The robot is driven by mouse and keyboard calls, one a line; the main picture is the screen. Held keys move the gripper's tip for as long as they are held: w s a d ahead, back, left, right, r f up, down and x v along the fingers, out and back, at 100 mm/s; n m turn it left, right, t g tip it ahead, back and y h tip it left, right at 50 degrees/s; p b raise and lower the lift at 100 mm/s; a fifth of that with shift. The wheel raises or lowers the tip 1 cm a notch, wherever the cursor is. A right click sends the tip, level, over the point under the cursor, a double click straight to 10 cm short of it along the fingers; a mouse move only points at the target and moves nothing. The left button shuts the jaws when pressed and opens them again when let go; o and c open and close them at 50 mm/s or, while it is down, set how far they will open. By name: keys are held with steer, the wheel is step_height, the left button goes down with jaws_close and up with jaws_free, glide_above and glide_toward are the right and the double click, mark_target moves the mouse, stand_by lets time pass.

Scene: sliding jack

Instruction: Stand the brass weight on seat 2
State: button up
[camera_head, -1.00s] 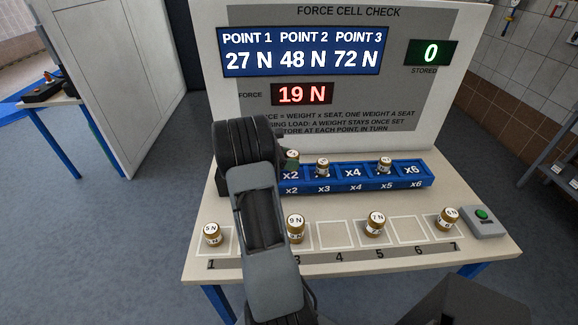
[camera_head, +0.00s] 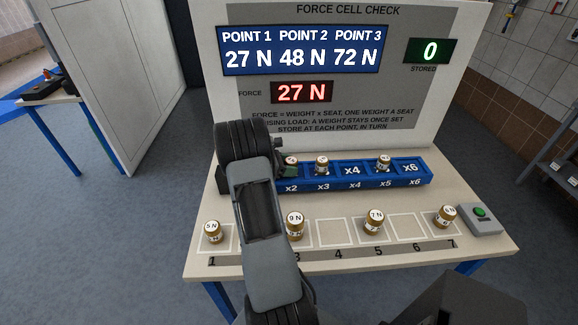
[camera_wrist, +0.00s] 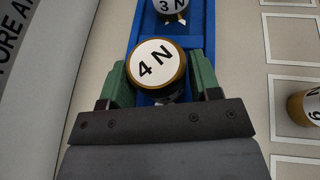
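The weight looks upright and down on the seat. The red force display (camera_head: 302,92) reads 27 N.
Other weights stand on seats x3 (camera_head: 321,165) and x5 (camera_head: 384,163); x4 and x6 are empty. On the front row stand weights 5 N (camera_head: 213,232), 9 N (camera_head: 295,226), 7 N (camera_head: 374,223) and another (camera_head: 445,216). A green button box (camera_head: 481,217) is at right.

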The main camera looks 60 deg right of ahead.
steer(key=o, duration=0.3)
steer(key=shift+r, duration=0.1)
